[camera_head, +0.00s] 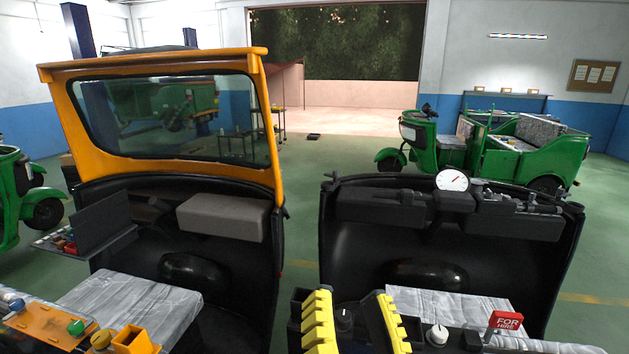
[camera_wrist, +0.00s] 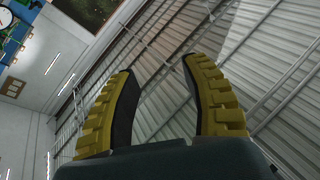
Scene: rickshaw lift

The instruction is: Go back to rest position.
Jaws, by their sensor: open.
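My gripper (camera_head: 356,318) shows at the bottom middle of the head view, with yellow ridged fingers pointing up. The fingers stand apart with nothing between them. In the wrist view my gripper (camera_wrist: 160,85) is also open and empty, and behind it are the corrugated ceiling (camera_wrist: 275,70) and part of a wall. The rest of my arm is out of view below.
An orange-framed rickshaw cab (camera_head: 262,110) stands at left and a black cab body (camera_head: 345,245) at right. A red FOR HIRE sign (camera_head: 506,321) and an orange panel with knobs (camera_head: 45,322) lie near the front. A green rickshaw (camera_head: 545,160) is parked behind.

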